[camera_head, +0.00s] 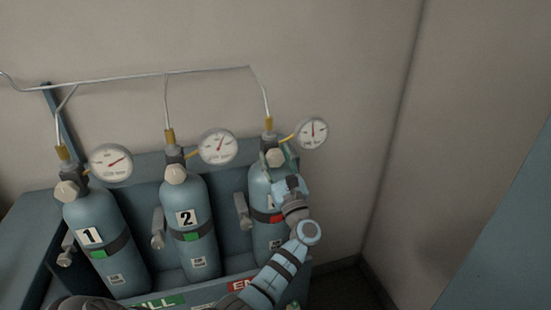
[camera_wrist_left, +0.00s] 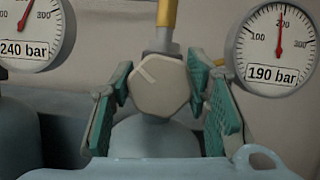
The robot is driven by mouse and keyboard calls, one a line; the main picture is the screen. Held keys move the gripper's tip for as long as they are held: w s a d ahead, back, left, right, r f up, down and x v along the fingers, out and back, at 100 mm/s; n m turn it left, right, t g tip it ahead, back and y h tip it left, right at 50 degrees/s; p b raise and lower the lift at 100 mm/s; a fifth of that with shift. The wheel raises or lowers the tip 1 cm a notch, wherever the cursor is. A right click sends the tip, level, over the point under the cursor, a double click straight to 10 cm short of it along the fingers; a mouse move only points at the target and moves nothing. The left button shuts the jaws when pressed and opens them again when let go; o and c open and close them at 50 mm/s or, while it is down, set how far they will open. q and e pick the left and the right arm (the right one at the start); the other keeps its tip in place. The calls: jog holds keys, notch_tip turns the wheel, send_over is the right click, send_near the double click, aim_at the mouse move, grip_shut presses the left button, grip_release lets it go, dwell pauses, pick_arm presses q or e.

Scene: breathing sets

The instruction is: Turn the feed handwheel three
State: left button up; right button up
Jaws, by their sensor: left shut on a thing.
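The feed handwheel (camera_head: 275,157) is a pale, many-sided knob on top of the rightmost blue cylinder (camera_head: 259,182). It also shows in the wrist view (camera_wrist_left: 158,86), with a light line mark slanting on its upper left face. My left gripper (camera_head: 284,163) is at this handwheel, with one green-padded finger on each side of it, shut on it. The left gripper also shows in the wrist view (camera_wrist_left: 160,88). My arm covers much of the cylinder's front, so its number is hidden. A red tag (camera_head: 277,218) shows on its band. My right gripper is not in view.
Cylinders 1 (camera_head: 105,245) and 2 (camera_head: 187,225) stand to the left with their own knobs. A gauge (camera_wrist_left: 277,48) right of the handwheel is labelled 190 bar; another (camera_wrist_left: 32,30), left, reads 240 bar. Thin pipes run above. The wall is close behind.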

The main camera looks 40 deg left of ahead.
pick_arm(q)
jog(key=m+t+h, duration=0.1)
jog(key=m, duration=0.3)
jog(key=m+t+h, duration=0.2)
jog(key=m, duration=0.2)
jog(key=shift+t, duration=0.3)
jog(key=m+h, duration=0.1)
jog(key=m, duration=0.2)
jog(key=m+t+h, duration=0.1)
jog(key=m+h, duration=0.1)
jog(key=m, duration=0.2)
jog(key=shift+m, duration=0.3)
jog(key=o, duration=1.2)
jog(key=shift+w+f, duration=0.1)
jog(key=v, duration=1.2)
